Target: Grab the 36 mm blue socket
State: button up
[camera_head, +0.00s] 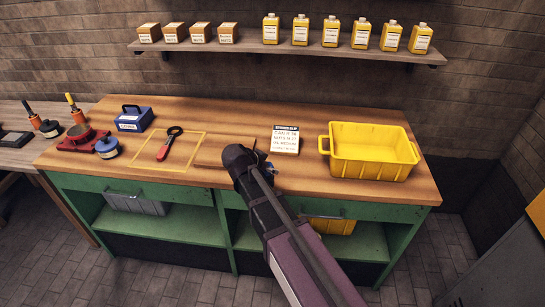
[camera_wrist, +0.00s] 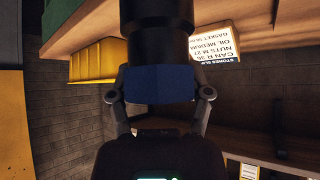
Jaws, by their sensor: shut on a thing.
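In the wrist view, my gripper (camera_wrist: 160,98) is shut on a dark blue socket (camera_wrist: 158,85), with one finger on each side of it. A wide black cylindrical part continues beyond the blue band toward the top of the picture. I cannot read a size on the socket. In the head view, my dark arm reaches over the front middle of the bench. It hides the gripper's fingers and the socket there.
The wooden bench top (camera_head: 330,187) holds a yellow bin (camera_head: 372,170), a printed stores slip (camera_head: 285,139), a red-handled tool (camera_head: 168,146) inside a yellow outline, a blue box (camera_head: 135,119) and a red fixture (camera_head: 82,138). A wall shelf (camera_head: 290,50) carries boxes and yellow bottles.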

aim_at(266, 173)
jog(key=shift+s+a+r, duration=0.1)
jog(key=shift+s+a, duration=0.05)
jog(key=shift+s, duration=0.7)
jog(key=shift+s+a+r, duration=0.1)
jog(key=shift+s, duration=0.7)
